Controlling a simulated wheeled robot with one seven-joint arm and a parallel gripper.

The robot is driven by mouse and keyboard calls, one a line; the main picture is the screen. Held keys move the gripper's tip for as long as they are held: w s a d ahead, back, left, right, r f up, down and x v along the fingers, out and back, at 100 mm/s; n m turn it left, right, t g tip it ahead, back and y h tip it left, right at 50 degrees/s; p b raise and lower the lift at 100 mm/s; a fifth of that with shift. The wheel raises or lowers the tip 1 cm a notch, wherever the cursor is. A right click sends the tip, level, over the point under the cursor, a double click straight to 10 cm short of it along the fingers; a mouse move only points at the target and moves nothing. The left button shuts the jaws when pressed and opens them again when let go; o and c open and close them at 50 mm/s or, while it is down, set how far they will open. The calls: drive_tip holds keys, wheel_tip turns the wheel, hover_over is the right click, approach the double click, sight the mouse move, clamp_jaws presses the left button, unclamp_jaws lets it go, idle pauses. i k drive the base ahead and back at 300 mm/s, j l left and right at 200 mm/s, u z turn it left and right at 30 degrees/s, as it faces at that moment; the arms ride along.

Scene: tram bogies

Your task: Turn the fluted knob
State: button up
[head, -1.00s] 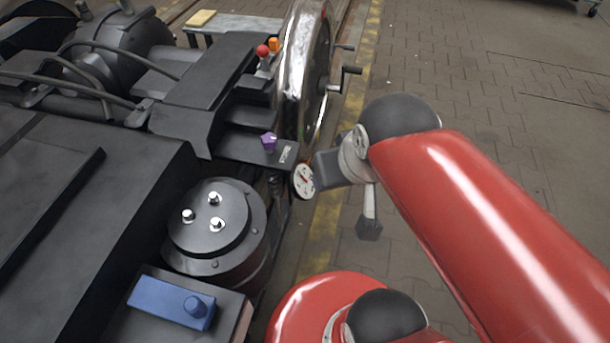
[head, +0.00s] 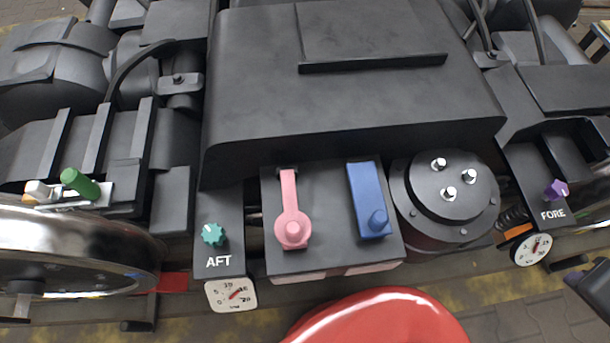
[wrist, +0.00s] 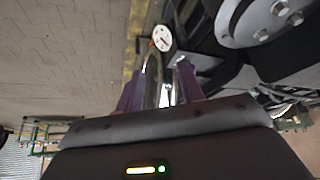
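A teal fluted knob (head: 213,234) sits on the dark plate marked AFT in the head view, above a square white gauge (head: 231,294) with a red needle. A purple angular knob (head: 556,190) sits on the plate marked FORE at the far right, above a round white gauge (head: 532,249). In the wrist view, my gripper (wrist: 160,85) has its two purple fingers apart with nothing held between them. A white gauge (wrist: 161,38) shows beyond the fingertips. My gripper is far from the teal knob, near the FORE end. The teal knob does not show in the wrist view.
Between the knobs are a pink lever (head: 292,215), a blue lever (head: 369,200) and a bolted drum (head: 450,200). A green handle (head: 80,184) and a shiny wheel (head: 70,260) are at the left. Paved floor runs along the near side.

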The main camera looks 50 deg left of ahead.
sight(212, 235)
drive_tip(key=k+j+u, duration=0.2)
drive_tip(key=u, duration=2.8)
drive_tip(key=k, duration=0.35)
